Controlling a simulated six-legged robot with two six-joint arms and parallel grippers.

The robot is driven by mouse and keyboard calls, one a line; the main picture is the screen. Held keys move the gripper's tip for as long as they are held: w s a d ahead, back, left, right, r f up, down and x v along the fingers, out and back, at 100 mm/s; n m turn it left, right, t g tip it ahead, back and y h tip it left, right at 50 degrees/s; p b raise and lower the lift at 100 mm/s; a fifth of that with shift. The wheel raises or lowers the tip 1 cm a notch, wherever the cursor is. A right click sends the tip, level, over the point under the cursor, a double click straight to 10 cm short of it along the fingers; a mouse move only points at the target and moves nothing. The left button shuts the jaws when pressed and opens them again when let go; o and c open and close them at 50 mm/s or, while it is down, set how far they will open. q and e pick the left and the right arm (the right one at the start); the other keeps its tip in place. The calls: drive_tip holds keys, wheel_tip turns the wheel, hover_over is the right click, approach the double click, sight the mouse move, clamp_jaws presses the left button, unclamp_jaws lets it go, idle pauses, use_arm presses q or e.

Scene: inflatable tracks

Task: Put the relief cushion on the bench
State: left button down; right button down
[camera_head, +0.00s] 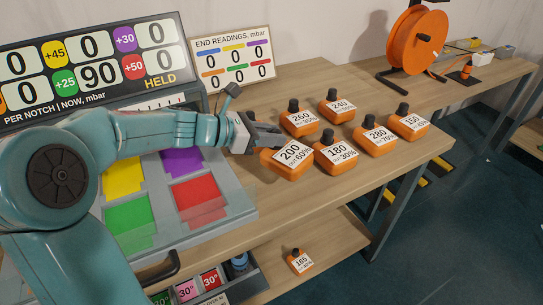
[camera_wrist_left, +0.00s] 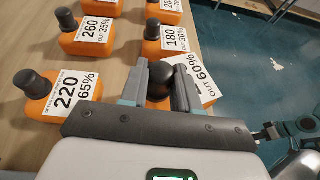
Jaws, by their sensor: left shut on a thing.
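Several orange relief cushions with black knobs and white labels stand in two rows on the wooden bench (camera_head: 345,85).
More cushions stand close by: 260 (camera_head: 300,124), 240 (camera_head: 338,111), 280 (camera_head: 376,142), 150 (camera_head: 410,126) and 220 (camera_wrist_left: 50,100). A cushion marked 165 (camera_head: 299,264) is on the lower shelf.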

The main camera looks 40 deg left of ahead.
sight(271, 153)
use_arm(q)
wheel_tip(271, 153, down, 5)
drive_tip(key=shift+f+b, duration=0.2)
drive_tip(key=shift+b, duration=0.55)
drive_tip(key=shift+r, duration=0.1)
drive_tip(key=shift+f, duration=0.2)
drive_tip(key=c, duration=0.8)
unclamp_jaws()
drive_tip(key=shift+r, duration=0.15)
